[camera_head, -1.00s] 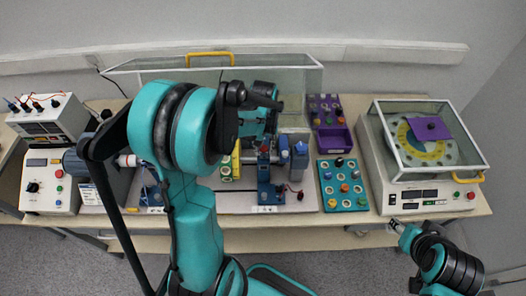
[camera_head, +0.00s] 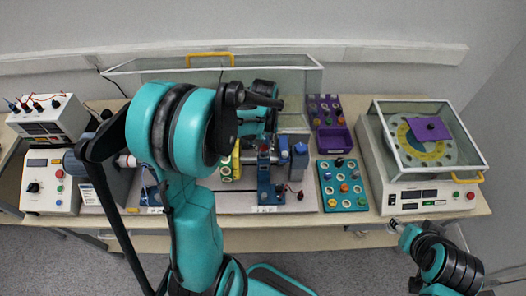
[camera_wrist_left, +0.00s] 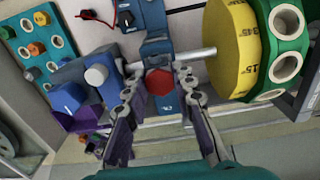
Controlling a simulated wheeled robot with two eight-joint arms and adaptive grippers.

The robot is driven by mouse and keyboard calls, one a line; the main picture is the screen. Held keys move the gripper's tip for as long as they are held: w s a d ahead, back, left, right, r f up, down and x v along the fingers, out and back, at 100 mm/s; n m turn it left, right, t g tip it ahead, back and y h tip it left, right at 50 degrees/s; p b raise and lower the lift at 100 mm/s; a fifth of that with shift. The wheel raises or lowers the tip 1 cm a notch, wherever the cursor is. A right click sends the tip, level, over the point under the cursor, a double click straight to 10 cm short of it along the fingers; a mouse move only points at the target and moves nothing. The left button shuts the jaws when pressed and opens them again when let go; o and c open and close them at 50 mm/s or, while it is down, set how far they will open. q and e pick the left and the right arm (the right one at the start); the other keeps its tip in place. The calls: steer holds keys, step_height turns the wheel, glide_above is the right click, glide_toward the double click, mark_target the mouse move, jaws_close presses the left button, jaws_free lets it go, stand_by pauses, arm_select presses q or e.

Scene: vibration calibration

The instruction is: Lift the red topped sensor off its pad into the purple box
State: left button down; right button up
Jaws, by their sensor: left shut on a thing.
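The red topped sensor (camera_wrist_left: 159,82) shows in the left wrist view as a red hexagonal top over a blue bearing block (camera_wrist_left: 158,47) on the shaft. My left gripper (camera_wrist_left: 158,84) is shut on the sensor, one finger on each side. The sensor's lower part and its pad are hidden in this view. In the head view my left arm covers much of the middle of the bench. The purple box (camera_head: 334,140) stands right of the shaft rig, its front part an open bin. My right gripper (camera_head: 396,226) is off the bench's front edge at lower right; its opening is too small to judge.
A teal tray (camera_head: 343,206) with several coloured parts lies in front of the purple box. A glass-covered turntable unit (camera_head: 398,196) stands at the right. The yellow disc (camera_wrist_left: 232,45) and blue blocks (camera_wrist_left: 68,97) are close beside my left fingers.

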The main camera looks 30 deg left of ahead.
mark_target(264, 147)
arm_select(q)
steer(key=shift+r+p, duration=1.1)
steer(key=shift+r, duration=0.6)
step_height(264, 147, up, 12)
steer(key=p, duration=0.9)
steer(key=w+d+p, duration=0.2)
steer(key=w+d, duration=0.4)
steer(key=w, duration=0.5)
steer(key=w+d+p, duration=0.1)
steer(key=w+d, duration=0.5)
steer(key=w, duration=0.5)
steer(key=w+d+p, duration=0.2)
steer(key=w+d, duration=0.4)
steer(key=w, duration=0.4)
steer(key=f+b, duration=0.8)
steer(key=f, duration=0.4)
steer(key=f+b, duration=0.8)
steer(key=f, duration=0.4)
steer(key=f+b, duration=0.8)
steer(key=f, duration=0.3)
steer(key=shift+w+d+f, duration=0.2)
steer(key=shift+w+f, duration=0.05)
steer(key=shift+f, duration=0.15)
